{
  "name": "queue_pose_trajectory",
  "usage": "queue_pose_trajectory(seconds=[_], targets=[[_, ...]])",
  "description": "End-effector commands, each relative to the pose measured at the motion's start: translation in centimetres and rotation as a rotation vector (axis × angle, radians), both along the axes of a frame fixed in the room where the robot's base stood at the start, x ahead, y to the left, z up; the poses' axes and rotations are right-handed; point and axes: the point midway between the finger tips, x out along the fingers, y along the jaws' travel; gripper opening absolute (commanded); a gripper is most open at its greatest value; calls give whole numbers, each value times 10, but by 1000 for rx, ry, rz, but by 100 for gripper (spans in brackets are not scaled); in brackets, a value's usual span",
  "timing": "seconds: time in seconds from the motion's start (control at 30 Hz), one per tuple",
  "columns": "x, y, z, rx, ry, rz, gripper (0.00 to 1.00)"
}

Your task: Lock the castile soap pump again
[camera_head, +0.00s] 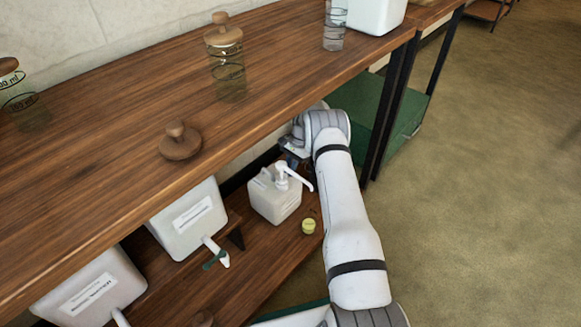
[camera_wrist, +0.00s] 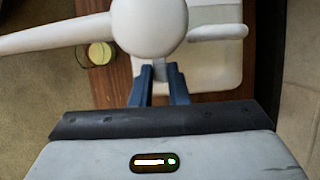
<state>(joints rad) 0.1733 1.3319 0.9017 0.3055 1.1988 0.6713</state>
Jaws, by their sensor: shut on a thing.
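A white pump bucket (camera_head: 275,203) stands on the lower wooden shelf; no readable label faces the head view. Its white pump head (camera_head: 283,172) has a long spout pointing right. In the wrist view the rounded pump head (camera_wrist: 150,25) fills the top middle, the spout (camera_wrist: 50,36) reaches left, and the bucket body (camera_wrist: 215,70) lies below it. My gripper (camera_wrist: 160,72) has its dark blue fingers close together at the pump head, shut on a pale grey part beneath it. The head hides most of that part. In the head view my gripper (camera_head: 292,158) is behind the pump, partly hidden.
A small yellow-green round item (camera_head: 309,226) lies beside the bucket. The upper shelf (camera_head: 120,130) overhangs, holding a jar (camera_head: 227,65) and wooden lid (camera_head: 180,144).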

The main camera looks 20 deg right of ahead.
Motion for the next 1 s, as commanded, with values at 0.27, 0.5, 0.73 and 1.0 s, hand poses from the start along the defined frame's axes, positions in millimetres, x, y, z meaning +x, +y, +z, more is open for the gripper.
queue_pose_trajectory(seconds=[0.27, 0.5, 0.73, 1.0], targets=[[3, 2, 2, 2, -8, -2, 0], [2, 2, 1, 1, -5, 0, 32], [1, 2, 1, 1, -2, 1, 36], [7, -7, 24, 1, -5, 0, 36]])
